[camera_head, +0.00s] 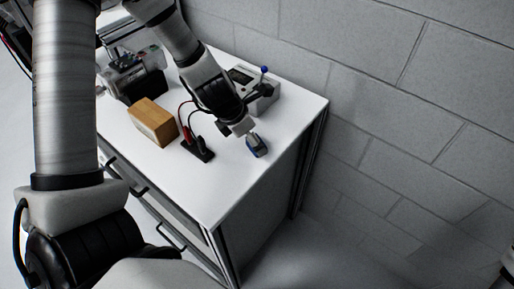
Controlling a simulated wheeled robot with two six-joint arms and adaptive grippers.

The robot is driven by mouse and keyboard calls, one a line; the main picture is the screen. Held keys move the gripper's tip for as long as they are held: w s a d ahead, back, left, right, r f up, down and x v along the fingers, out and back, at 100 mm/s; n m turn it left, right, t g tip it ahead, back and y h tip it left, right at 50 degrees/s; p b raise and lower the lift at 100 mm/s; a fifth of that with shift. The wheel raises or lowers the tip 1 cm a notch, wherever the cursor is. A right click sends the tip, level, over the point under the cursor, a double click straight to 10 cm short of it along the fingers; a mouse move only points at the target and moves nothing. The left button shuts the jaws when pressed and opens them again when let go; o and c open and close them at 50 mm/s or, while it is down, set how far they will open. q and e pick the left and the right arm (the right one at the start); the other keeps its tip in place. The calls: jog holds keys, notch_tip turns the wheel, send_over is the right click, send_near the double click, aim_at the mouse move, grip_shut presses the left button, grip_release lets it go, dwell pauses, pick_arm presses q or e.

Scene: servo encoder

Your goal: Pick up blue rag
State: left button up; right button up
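No cloth clearly recognisable as a blue rag shows. My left gripper (236,129) reaches down from the top of the picture. My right gripper is not recognisable in view; only a dark fragment shows at the lower right edge.
On the white table (225,190), a brown box (153,122) stands left of a black holder (198,149) with red and black leads. A grey device (262,98) with a blue knob stands behind my gripper. A dark machine (134,76) is at the back left. A block wall (400,100) borders the table.

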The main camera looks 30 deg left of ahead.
pick_arm(q)
jog(key=b+x, duration=0.1)
jog(key=x, duration=0.1)
jog(key=shift+s+f, duration=0.1)
jog(key=shift+f, duration=0.25)
jog(key=shift+w, duration=0.25)
jog(key=shift+s+r, duration=0.15)
jog(key=c, duration=1.1)
pick_arm(e)
notch_tip(320, 180, down, 2)
jog(key=shift+f, duration=0.2)
pick_arm(q)
notch_tip(320, 180, up, 10)
jog(key=p, duration=0.8)
jog(key=shift+p, duration=0.35)
pick_arm(e)
notch_tip(320, 180, up, 9)
jog(key=shift+f, duration=0.15)
